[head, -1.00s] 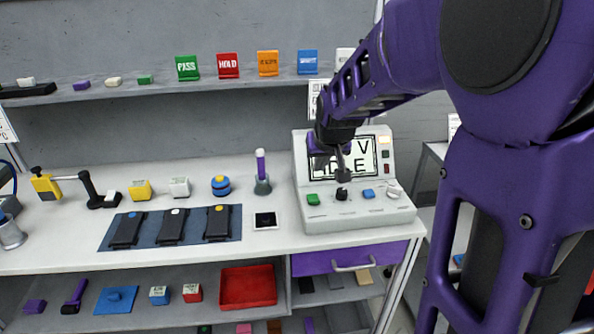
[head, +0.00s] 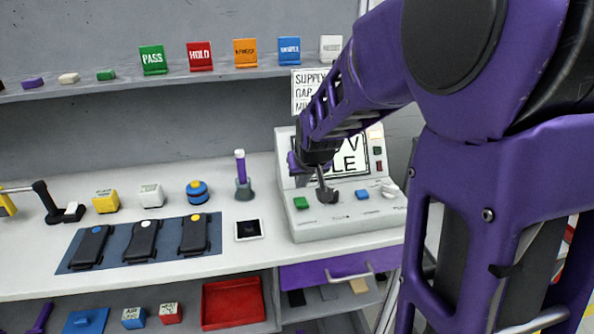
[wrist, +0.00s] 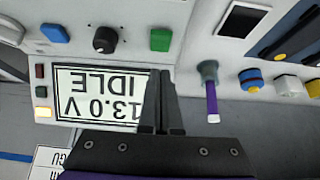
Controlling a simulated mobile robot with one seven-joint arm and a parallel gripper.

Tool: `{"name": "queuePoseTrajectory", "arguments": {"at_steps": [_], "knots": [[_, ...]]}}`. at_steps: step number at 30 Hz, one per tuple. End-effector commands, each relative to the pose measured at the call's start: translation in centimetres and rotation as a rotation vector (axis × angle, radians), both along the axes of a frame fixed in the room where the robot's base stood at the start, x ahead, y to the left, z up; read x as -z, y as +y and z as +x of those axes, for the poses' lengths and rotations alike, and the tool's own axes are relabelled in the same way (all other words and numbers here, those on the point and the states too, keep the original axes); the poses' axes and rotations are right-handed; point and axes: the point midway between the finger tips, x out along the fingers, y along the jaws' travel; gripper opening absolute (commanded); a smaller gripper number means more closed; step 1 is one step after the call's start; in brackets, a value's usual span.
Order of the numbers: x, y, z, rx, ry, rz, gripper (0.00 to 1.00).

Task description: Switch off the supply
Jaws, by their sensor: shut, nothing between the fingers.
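The supply is a white sloped console (head: 340,227) at the right end of the bench. In the wrist view it appears upside down, and its display (wrist: 95,92) reads 13.0 V and IDLE. Its panel has a green button (head: 301,203), a black knob (wrist: 105,40), a blue button (head: 362,194) and a white control (head: 391,192). A lamp (wrist: 43,112) beside the display is lit. My gripper (head: 327,197) is shut and empty over the panel, hiding the knob in the head view. In the wrist view its fingers (wrist: 163,75) overlap the display's edge, apart from the knob.
A purple-handled tool stands in a holder (head: 243,185) left of the supply. A small black-screened device (head: 249,230) and a blue mat (head: 68,263) with several black units lie farther left. A purple drawer (head: 320,272) is below. A shelf (head: 110,82) with coloured signs runs behind.

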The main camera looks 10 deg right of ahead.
Motion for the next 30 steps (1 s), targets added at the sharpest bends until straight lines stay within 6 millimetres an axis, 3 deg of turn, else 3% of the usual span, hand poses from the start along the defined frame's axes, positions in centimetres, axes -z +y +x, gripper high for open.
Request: {"name": "queuePoseTrajectory", "arguments": {"at_steps": [1, 3, 9, 23, 30], "knots": [[1.5, 0.0, -0.3, 0.0, 0.002, 0.0, 0.0], [2.4, 0.0, -0.6, 0.0, 0.002, 0.0, 0.0], [3.9, 0.0, -1.2, 0.0, 0.001, 0.0, 0.0], [4.1, 0.0, -1.3, 0.0, 0.001, 0.0, 0.0], [4.4, 0.0, 0.2, 0.0, 0.001, 0.0, 0.0]]}}
